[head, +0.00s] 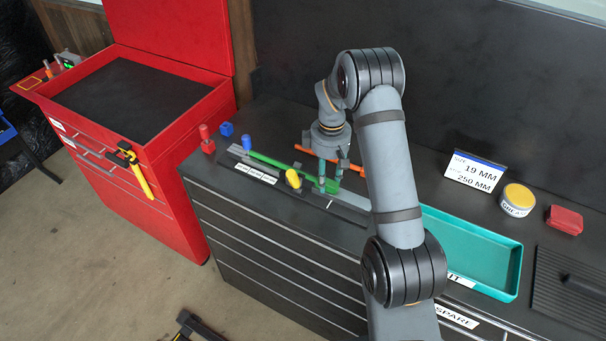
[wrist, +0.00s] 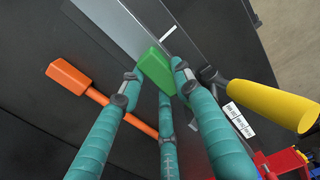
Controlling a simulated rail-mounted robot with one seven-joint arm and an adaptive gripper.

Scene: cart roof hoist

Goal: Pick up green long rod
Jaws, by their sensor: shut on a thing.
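The green long rod (head: 268,161) lies along the dark bench top in the head view, from near the blue peg to under my gripper. Its wider block-like green end (wrist: 155,66) shows between the fingertips in the wrist view. My gripper (head: 328,186) points down at this end, with its teal fingers (wrist: 155,78) closed around it. The fingers hide part of the rod. I cannot tell whether the rod is clear of the surface.
An orange rod (head: 348,164) lies just behind my gripper, and a yellow-handled tool (head: 293,178) is close in front. A grey metal strip (head: 350,200) runs alongside. A teal tray (head: 475,245) stands to the right, an open red tool cart (head: 185,130) to the left.

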